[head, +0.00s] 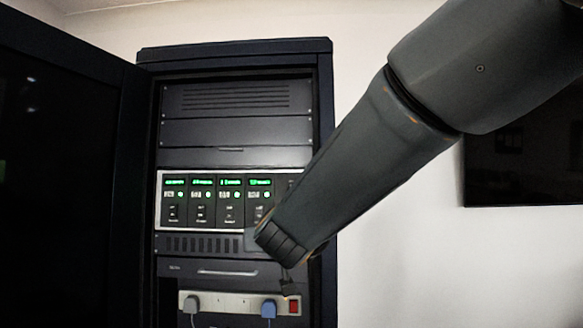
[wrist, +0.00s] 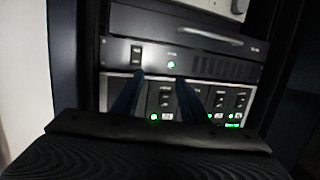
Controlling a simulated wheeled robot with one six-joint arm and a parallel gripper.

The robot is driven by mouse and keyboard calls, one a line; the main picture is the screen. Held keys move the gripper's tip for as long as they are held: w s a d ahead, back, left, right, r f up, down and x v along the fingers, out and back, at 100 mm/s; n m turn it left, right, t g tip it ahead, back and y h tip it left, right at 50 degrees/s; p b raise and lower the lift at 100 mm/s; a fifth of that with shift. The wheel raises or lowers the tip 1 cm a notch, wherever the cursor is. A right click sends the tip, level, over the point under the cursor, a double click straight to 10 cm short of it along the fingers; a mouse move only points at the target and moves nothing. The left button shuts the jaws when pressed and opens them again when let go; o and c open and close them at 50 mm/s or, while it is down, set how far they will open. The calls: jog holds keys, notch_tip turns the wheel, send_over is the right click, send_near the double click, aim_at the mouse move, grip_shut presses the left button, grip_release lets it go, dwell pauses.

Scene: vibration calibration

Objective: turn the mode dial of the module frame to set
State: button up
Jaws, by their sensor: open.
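The module frame (head: 228,228) is a silver-edged unit in the rack, holding several dark modules with green displays, lights and small switches. My arm covers part of its right end in the head view. The frame also shows upside down in the wrist view (wrist: 185,82). I cannot make out the mode dial in either view. My gripper (wrist: 160,77) is open, its two dark fingers apart and pointing at the frame's edge and the panel beside it. Nothing shows between the fingertips except the panel behind. Whether they touch anything cannot be told. In the head view the fingers are not clearly visible.
The rack (head: 325,110) has an open dark door (head: 60,150) at left. Below the frame are a vented panel (head: 205,245), a drawer with a handle (head: 228,272) and a power strip (head: 232,303) with plugs. A dark screen (head: 520,160) hangs on the right wall.

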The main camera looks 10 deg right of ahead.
jog(key=d+r+m+t+h+p, duration=0.2)
jog(key=d+r+h+p, duration=0.15)
jog(key=r, duration=0.85)
jog(key=d+p+x, duration=0.1)
jog(key=x, duration=0.6)
jog(key=shift+m+h, duration=0.3)
jog(key=shift+h, duration=0.05)
jog(key=shift+w+r, duration=0.1)
jog(key=c, duration=1)
grip_shut()
